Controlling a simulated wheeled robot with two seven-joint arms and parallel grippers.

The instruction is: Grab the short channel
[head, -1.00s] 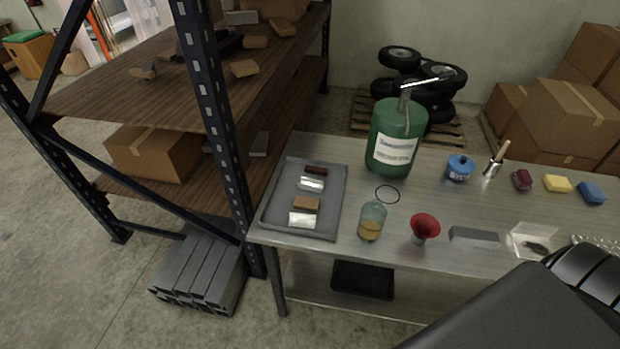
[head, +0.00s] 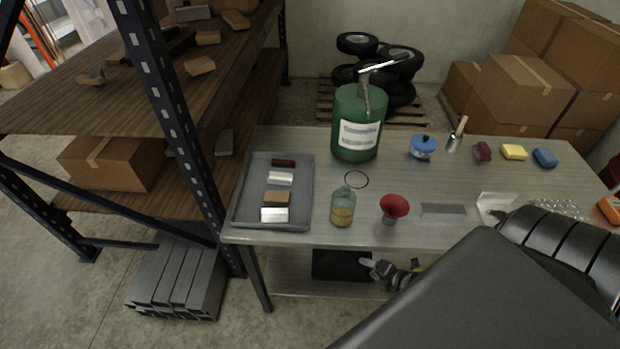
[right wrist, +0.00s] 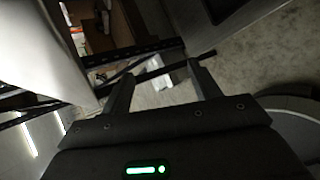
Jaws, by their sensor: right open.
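I cannot tell for certain which piece is the short channel. A short flat grey bar (head: 443,209) lies on the table near its front edge, right of the red funnel. Two short silvery pieces lie in the grey tray (head: 236,213) at the table's left end: one towards the back (head: 280,178) and one at the front (head: 274,215). My left gripper is out of view.
A shelf rack (head: 165,120) stands left. Long grey profiles (head: 178,278) lie on the floor beside it.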

